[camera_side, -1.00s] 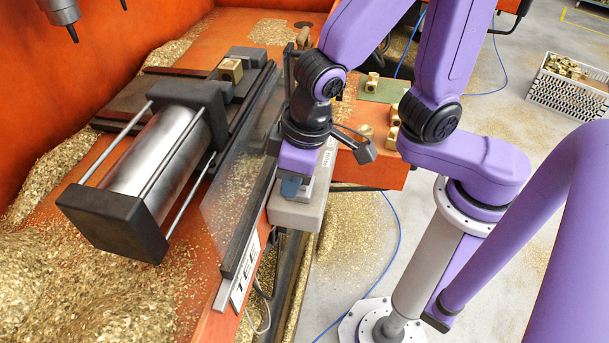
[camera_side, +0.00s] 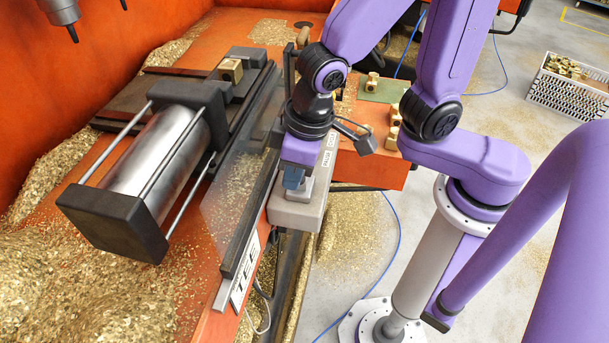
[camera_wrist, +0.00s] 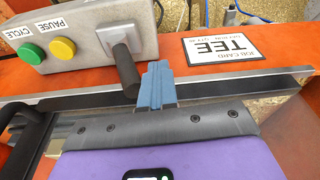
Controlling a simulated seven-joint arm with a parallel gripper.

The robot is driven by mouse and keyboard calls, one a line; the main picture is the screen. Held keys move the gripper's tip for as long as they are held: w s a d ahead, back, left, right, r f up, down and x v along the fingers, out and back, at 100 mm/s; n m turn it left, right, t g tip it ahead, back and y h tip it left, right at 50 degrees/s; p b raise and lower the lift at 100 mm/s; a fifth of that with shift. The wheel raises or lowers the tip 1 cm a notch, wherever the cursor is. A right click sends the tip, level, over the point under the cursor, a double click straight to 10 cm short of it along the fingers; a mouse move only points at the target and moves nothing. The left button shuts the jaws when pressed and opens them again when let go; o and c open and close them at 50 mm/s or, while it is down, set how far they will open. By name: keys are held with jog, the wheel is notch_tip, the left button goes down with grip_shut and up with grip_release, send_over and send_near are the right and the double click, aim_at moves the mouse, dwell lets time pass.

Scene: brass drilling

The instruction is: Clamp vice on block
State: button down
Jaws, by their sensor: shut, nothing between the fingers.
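The brass block (camera_side: 231,70) sits at the vice (camera_side: 243,57) in the side view, beyond the silver cylinder (camera_side: 150,155). I cannot tell whether the vice jaws press on it. A black-handled lever (camera_wrist: 127,70) stands out from the grey control box (camera_wrist: 85,35) in the wrist view. My gripper's blue fingers (camera_wrist: 156,80) are shut and empty, just right of the lever handle; I cannot tell whether they touch it. In the side view my gripper (camera_side: 293,180) is low over the control box (camera_side: 296,213), and the lever is hidden.
A green button (camera_wrist: 33,53) and a yellow button (camera_wrist: 62,48) are on the box. A clear guard (camera_side: 235,190) stands between vice and gripper. A TEE job card (camera_wrist: 235,45) lies right of the lever. Brass chips cover the bed's near left.

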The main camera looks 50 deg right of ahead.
jog(key=shift+w+d, duration=0.4)
jog(key=shift+d, duration=0.4)
jog(key=shift+w+d, duration=0.35)
jog(key=shift+d, duration=0.5)
jog(key=shift+w+d, duration=0.4)
jog(key=shift+d, duration=0.4)
jog(key=shift+s+a+r, duration=0.1)
jog(key=shift+a+r, duration=0.15)
jog(key=shift+r, duration=1.25)
jog(key=shift+s+a+r, duration=0.15)
jog(key=shift+a+r, duration=0.05)
jog(key=shift+r, duration=1.3)
jog(key=shift+s+a+r, duration=0.1)
jog(key=shift+a+r, duration=0.15)
jog(key=shift+r, duration=1.25)
jog(key=s+d+f+n+g, duration=0.1)
jog(key=s+d+f+n, duration=0.1)
jog(key=s+d, duration=0.4)
jog(key=s+d+f+n, duration=0.3)
jog(key=s+d+n, duration=0.1)
jog(key=s+d, duration=0.2)
jog(key=shift+f+n+g+h, duration=0.25)
jog(key=shift+n+g+h, duration=0.05)
jog(key=shift+g+h, duration=0.1)
jog(key=shift+w+d, duration=0.1)
